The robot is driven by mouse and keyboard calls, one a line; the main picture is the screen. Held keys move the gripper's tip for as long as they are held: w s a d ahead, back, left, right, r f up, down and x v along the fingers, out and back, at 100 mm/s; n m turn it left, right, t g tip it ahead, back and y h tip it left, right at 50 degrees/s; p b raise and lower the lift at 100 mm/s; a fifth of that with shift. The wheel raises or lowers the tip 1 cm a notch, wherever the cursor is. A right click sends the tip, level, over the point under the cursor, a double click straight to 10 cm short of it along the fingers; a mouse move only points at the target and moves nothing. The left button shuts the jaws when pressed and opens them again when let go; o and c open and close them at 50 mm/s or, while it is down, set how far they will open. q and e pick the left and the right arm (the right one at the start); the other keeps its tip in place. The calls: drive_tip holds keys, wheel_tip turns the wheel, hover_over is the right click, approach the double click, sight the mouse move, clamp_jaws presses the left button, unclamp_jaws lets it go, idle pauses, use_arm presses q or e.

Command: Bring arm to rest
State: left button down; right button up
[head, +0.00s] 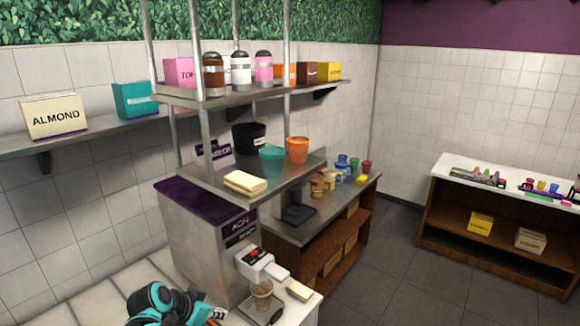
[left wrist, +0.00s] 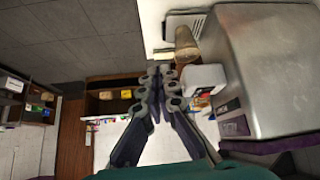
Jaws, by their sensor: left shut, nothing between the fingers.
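My left gripper (head: 160,302) shows at the bottom left of the head view, in front of the white counter by the machine. In the left wrist view my left gripper (left wrist: 160,75) points ahead with its fingers together and nothing between them. My right gripper is in neither view. A steel dispensing machine (head: 208,240) stands right of my left arm. A cup (head: 261,296) stands under its white spout; the cup also shows in the left wrist view (left wrist: 187,45), beside the fingers and apart from them.
The white counter (head: 100,285) runs along the bottom left. A steel rack (head: 190,172) with tubs and a folded cloth (head: 245,183) rises above the machine. A wooden shelf unit (head: 345,240) stands behind. A second low shelf (head: 500,200) is at the right, with open dark floor (head: 410,285) between.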

use_arm(q)
drive_tip(key=s+d+f+n+y+b, duration=0.1)
drive_tip(key=s+f+n+y+b, duration=0.3)
drive_tip(key=s+f+b, duration=1.1)
drive_tip(key=s+n+b, duration=0.1)
drive_tip(key=s, duration=0.3)
drive_tip(key=shift+f+n+t, duration=0.3)
drive_tip(key=shift+t, duration=0.1)
